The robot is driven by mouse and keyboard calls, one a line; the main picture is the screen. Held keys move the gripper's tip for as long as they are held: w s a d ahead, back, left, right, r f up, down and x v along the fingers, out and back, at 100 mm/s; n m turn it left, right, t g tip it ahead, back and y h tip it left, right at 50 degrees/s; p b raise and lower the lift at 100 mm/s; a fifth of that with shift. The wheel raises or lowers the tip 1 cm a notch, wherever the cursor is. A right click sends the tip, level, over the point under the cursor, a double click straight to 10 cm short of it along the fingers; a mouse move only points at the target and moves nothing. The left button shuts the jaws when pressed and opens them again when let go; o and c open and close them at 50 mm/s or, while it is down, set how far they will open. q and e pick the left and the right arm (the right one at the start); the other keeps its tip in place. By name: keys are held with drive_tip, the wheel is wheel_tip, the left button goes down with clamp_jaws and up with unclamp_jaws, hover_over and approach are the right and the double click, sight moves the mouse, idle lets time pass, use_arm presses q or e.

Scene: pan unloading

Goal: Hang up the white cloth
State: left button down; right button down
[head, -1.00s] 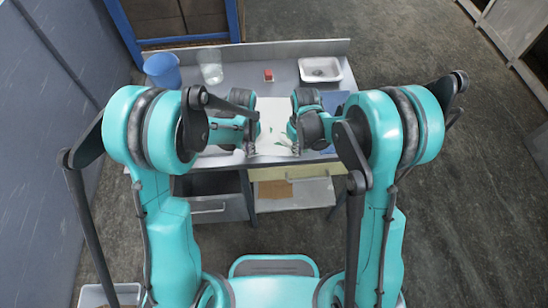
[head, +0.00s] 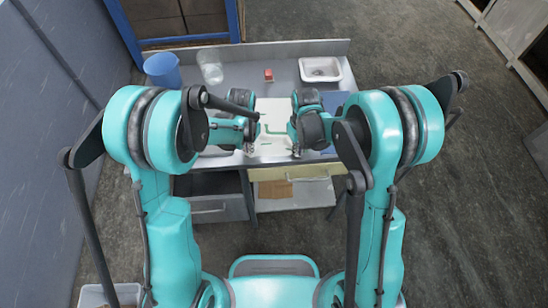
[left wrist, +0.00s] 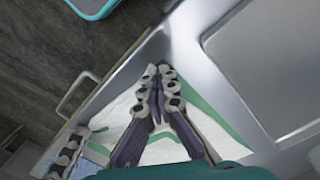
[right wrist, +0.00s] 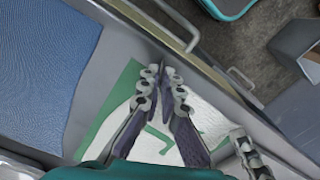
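The white cloth (head: 272,117), with green stripes, is at the front middle of the table (head: 240,83), between my two grippers in the head view. My left gripper (left wrist: 159,72) has its fingertips together, and the cloth (left wrist: 208,128) rises to a point at them, near the table's front edge. My right gripper (right wrist: 161,72) is also closed at the tips, with another part of the cloth (right wrist: 205,125) running up to them. The exact pinch is hidden by the fingers in both wrist views.
A blue cup (head: 162,70) and a clear glass (head: 210,67) stand at the back left. A red block (head: 268,75) and a white tray (head: 320,70) are at the back. A blue mat (right wrist: 50,75) lies to the right. Drawers (head: 292,188) are below the front edge.

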use_arm(q)
drive_tip(key=shift+r, duration=0.1)
idle(0.3)
